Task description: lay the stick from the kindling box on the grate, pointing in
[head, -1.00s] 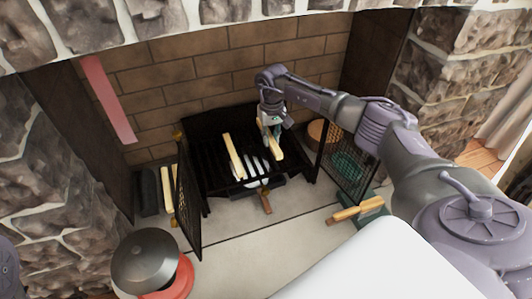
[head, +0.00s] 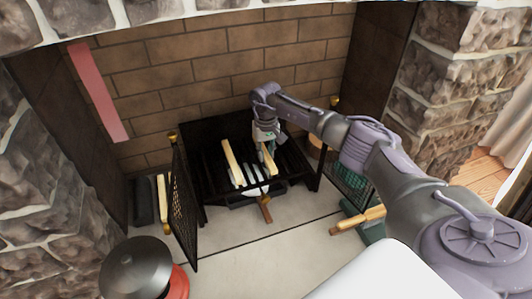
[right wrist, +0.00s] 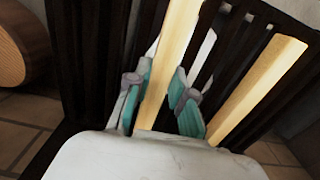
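My right gripper (head: 267,140) is over the right part of the black grate (head: 205,165). In the right wrist view, my right gripper's teal-padded fingers (right wrist: 162,95) lie on both sides of a pale wooden stick (right wrist: 174,55) and appear shut on it. In the head view this stick (head: 269,163) points from the front toward the back wall, low at the bars; I cannot tell whether it touches them. A second pale stick (head: 231,160) lies on the grate to its left and also shows in the right wrist view (right wrist: 262,85). My left gripper is out of view.
Open mesh screen doors stand left (head: 185,205) and right (head: 352,184) of the grate. A green box (head: 368,230) with wooden pieces (head: 358,221) is at the front right. A red pot with a dark lid (head: 136,266) stands front left. The hearth (head: 235,245) between is mostly clear.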

